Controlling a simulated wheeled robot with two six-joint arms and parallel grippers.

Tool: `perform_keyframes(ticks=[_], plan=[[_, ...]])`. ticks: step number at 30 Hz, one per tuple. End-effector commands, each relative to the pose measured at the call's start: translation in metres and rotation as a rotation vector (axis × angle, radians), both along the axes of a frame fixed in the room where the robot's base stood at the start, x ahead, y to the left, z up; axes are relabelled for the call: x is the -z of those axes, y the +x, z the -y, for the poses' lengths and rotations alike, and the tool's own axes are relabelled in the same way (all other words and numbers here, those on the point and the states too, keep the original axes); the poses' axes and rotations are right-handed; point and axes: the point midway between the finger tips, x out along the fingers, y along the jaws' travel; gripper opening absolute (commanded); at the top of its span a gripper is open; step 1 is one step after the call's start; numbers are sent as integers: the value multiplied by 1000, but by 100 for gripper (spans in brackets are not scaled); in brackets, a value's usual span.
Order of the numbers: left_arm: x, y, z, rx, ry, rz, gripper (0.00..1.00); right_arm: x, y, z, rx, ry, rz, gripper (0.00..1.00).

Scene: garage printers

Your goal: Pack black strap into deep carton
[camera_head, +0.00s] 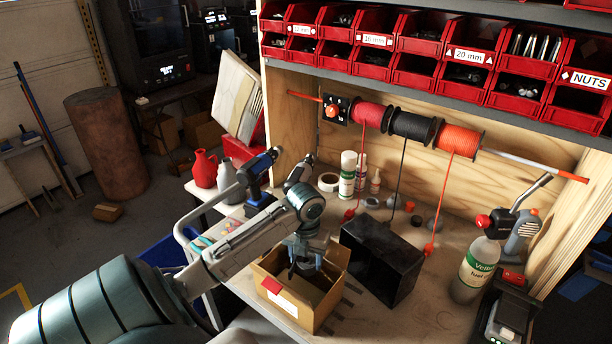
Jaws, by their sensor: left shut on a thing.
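An open cardboard carton (326,306) stands on the workbench near its front edge, with a red and white label on its side. My left gripper (304,266) is over the carton's opening, pointing down, with its fingertips about level with the rim. It is shut on a small dark thing, which looks like the black strap, mostly hidden by the fingers. Whether this thing touches the carton's floor I cannot tell. The carton's inside is shadowed and partly covered by my gripper. My right gripper is not in view.
A glossy black box (382,262) stands just right of the carton. Spools of cord (412,126) hang behind, with cords reaching down to the bench. Bottles (348,175) stand at the back, and a large labelled bottle (475,270) at the right.

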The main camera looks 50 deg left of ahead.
Motion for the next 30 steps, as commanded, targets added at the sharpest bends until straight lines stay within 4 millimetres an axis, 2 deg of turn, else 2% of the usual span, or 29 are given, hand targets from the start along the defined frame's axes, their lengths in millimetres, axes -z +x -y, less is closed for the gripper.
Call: perform_keyframes(ticks=[3, 12, 27, 28, 30], plan=[[11, 0, 0, -1, 0, -1, 25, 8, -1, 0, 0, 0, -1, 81], [27, 0, 0, -1, 0, 0, 25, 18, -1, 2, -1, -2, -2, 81], [31, 0, 0, 0, 0, 0, 25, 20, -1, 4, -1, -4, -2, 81], [31, 0, 0, 0, 0, 0, 58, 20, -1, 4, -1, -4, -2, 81], [31, 0, 0, 0, 0, 0, 72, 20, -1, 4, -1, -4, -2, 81]])
